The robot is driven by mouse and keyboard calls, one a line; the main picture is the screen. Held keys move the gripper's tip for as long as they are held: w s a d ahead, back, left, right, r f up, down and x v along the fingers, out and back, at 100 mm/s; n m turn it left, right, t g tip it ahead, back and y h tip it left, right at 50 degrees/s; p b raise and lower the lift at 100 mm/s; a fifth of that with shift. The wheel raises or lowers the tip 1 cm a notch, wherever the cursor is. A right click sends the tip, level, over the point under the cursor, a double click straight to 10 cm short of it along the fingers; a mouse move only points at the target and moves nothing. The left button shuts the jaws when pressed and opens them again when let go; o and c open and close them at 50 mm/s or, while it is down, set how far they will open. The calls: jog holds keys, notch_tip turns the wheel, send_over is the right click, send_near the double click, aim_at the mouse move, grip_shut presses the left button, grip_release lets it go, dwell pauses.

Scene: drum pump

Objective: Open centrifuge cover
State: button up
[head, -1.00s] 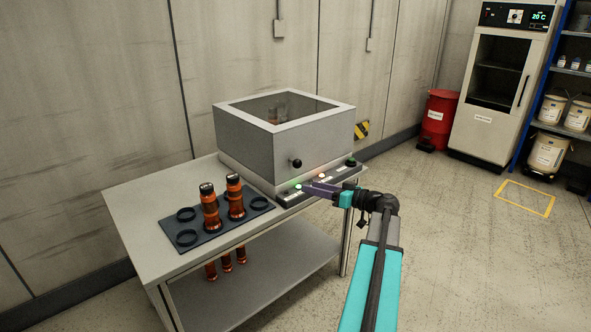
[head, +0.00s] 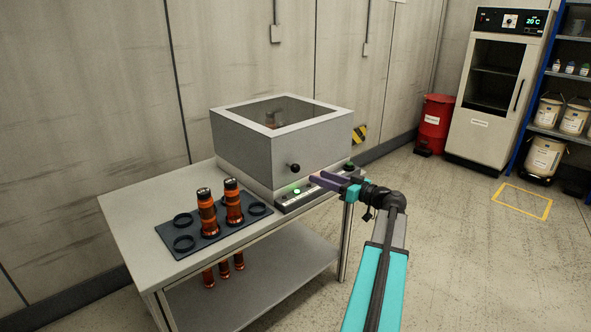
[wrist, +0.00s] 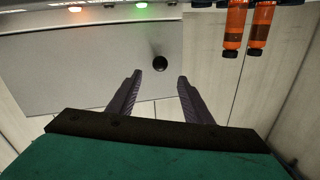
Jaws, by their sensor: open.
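The centrifuge (head: 282,142) is a grey box with a window in its top cover (head: 275,112); the cover is down. A black ball knob (head: 294,168) sticks out of its front face. The wrist view shows the knob (wrist: 159,63) ahead of the jaws, close to midway between them. My gripper (head: 318,179) is in front of the control strip, right of and a little below the knob in the head view. In the wrist view my gripper (wrist: 158,82) is open and empty, its two purple fingers apart. The knob does not appear to be between the fingers.
The control strip (head: 306,194) has a green light (head: 296,190). Left of it, a dark rack (head: 213,229) holds two orange bottles (head: 207,213) on the table (head: 140,222). More orange bottles stand on the lower shelf (head: 235,285). Floor to the right is clear.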

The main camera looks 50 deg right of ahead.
aim_at(295, 168)
jog(key=w, duration=0.4)
jog(key=w+a, duration=0.1)
jog(key=w, duration=0.3)
jog(key=w+p, duration=0.1)
jog(key=w, duration=0.2)
jog(key=shift+w+a, duration=0.25)
jog(key=shift+w, duration=0.15)
